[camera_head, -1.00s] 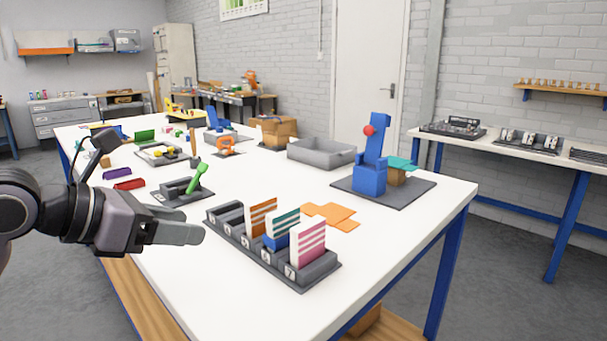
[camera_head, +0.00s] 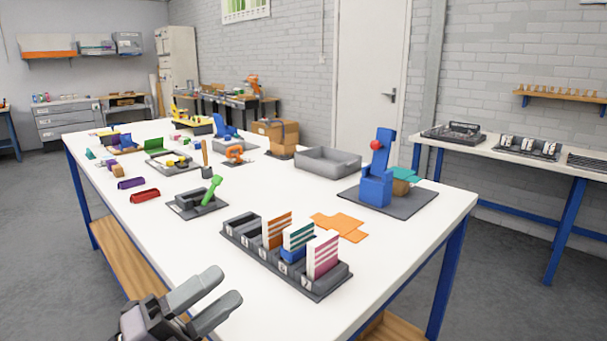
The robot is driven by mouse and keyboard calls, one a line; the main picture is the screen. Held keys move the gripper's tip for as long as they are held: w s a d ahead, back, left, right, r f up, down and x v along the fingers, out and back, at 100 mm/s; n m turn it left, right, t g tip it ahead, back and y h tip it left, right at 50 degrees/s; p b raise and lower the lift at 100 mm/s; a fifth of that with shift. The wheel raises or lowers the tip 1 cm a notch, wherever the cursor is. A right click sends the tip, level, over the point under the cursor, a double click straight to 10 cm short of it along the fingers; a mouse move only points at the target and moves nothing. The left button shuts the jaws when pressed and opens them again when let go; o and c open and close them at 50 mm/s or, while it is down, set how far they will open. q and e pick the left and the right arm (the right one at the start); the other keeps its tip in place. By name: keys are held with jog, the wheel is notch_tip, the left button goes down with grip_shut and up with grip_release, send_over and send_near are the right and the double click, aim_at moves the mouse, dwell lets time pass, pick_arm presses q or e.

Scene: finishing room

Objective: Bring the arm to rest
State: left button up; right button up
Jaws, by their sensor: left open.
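My left gripper (camera_head: 205,293) is at the bottom of the head view, near the front left edge of the white table (camera_head: 290,195). Its two grey fingers are apart with nothing between them. It is apart from the table's objects. The nearest is a dark slotted rack (camera_head: 315,291) to its right, which holds several striped cards (camera_head: 322,254). Most of my left arm is out of the picture. My right gripper is not in view.
On the table are a green-handled fixture (camera_head: 197,202), red (camera_head: 145,196) and purple blocks, an orange flat piece (camera_head: 340,226), a grey bin (camera_head: 328,162) and a blue stand (camera_head: 377,183) on a dark mat. A side bench (camera_head: 500,148) stands at right.

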pick_arm(q)
jog(key=s+a+f+n+t+y+p, duration=0.1)
jog(key=a+f+n+t+y, duration=0.25)
jog(key=f+n+y, duration=0.5)
jog(key=s+a+f+n+t+y+p, duration=0.15)
jog(key=a+f+n+y, duration=0.35)
jog(key=n, duration=0.6)
jog(key=s+f+n+g+y+p, duration=0.2)
jog(key=s+f+n+g, duration=0.5)
jog(key=s+f, duration=0.6)
notch_tip(320, 180, down, 4)
jog(key=shift+n+y, duration=0.45)
jog(key=shift+n, duration=0.3)
jog(key=shift+d, duration=0.1)
